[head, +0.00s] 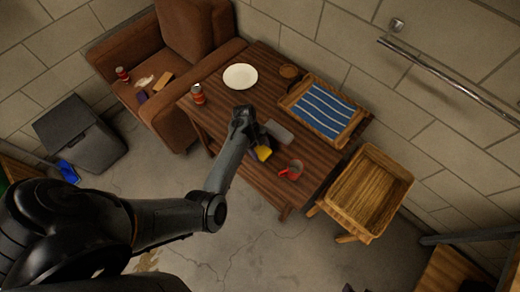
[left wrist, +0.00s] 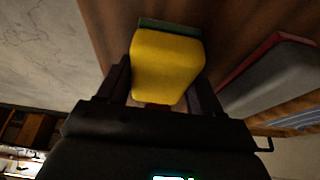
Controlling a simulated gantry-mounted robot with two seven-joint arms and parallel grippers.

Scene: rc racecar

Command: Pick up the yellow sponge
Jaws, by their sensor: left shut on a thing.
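The yellow sponge (left wrist: 166,64) sits between the two fingers of my left gripper (left wrist: 164,90) in the left wrist view, with a dark green layer along its far edge. In the head view, the sponge (head: 264,154) shows as a small yellow patch beside my left gripper (head: 258,147), over the front part of the brown wooden table (head: 229,118). My left gripper is shut on the sponge. Whether the sponge touches the tabletop I cannot tell. My right gripper is not in view.
A grey object (head: 279,132) lies right beside the gripper. A wooden crate (head: 368,192) stands right.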

